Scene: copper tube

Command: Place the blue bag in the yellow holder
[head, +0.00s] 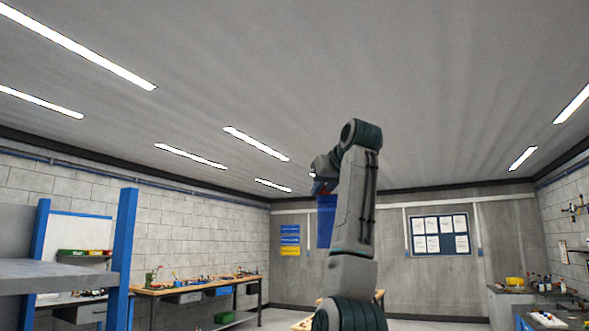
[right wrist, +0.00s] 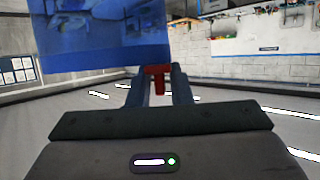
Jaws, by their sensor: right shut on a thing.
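The blue bag (head: 326,222) hangs below my right gripper (head: 322,186), partly behind my raised right arm in the head view. In the right wrist view, which appears upside down, the bag (right wrist: 100,38) fills the upper left and looks see-through. My right gripper (right wrist: 157,76) is shut, with a small red piece (right wrist: 157,82) between its fingers beside the bag's edge. How the red piece joins the bag is unclear. No yellow holder can be made out for certain. My left gripper is not in view.
A grey shelf with blue posts (head: 123,255) stands at the near left. A wooden workbench (head: 195,287) with tools lines the left wall. Another bench with bottles and a yellow item (head: 513,282) is at the right. The air around the raised arm looks clear.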

